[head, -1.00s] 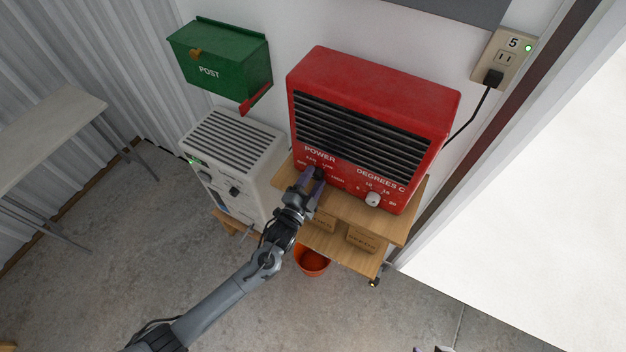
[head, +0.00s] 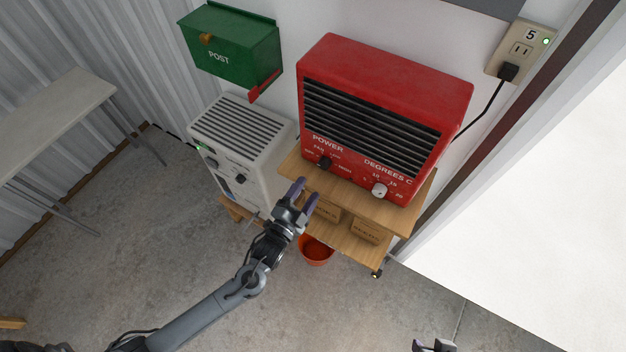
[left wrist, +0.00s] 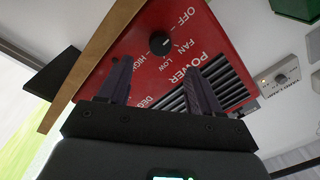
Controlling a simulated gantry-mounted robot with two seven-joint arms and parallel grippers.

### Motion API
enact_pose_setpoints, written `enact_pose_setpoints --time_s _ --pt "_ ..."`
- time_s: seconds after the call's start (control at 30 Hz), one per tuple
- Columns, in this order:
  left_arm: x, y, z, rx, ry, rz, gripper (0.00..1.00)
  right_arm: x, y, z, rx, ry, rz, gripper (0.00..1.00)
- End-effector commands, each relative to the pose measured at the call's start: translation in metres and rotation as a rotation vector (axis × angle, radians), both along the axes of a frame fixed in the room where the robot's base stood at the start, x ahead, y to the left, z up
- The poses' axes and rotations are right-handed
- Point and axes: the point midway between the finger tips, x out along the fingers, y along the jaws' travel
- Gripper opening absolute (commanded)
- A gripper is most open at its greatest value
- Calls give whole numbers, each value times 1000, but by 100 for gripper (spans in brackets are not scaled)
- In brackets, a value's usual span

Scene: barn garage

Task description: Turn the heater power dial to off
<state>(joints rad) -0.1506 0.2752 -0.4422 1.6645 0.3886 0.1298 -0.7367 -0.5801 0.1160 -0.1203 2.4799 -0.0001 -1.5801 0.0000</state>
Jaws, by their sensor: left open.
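The red heater (head: 385,100) stands on a wooden cart. Its black power dial (head: 325,162) is at the lower left of its front, under the word POWER, with no finger on it. In the left wrist view the dial (left wrist: 160,43) is in plain sight beside OFF, FAN, LOW and HIGH. A small light mark shows on its OFF/FAN side, but the exact setting is too small to tell. My left gripper (head: 303,199) is open and empty, in front of and below the dial. My right gripper (head: 433,346) barely shows at the bottom edge.
A white degrees dial (head: 380,190) is right of the power dial. The wooden cart (head: 400,215) has boxes on its lower shelf and an orange bucket (head: 316,250) by it. A white unit (head: 240,150) stands close on the left.

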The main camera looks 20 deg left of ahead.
Motion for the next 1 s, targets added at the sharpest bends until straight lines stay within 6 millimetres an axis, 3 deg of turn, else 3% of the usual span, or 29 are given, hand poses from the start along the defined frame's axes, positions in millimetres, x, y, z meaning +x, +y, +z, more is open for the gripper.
enact_pose_setpoints --time_s 0.23,0.77,1.0 --pt "-22 2 -1 0 0 0 64 0 0 -1 1 0 -1 43" --pt "-25 3 -2 0 3 1 64 0 -2 -1 -8 0 5 43" --pt "-56 6 -24 -37 60 30 64 0 -2 -1 -9 0 5 43"
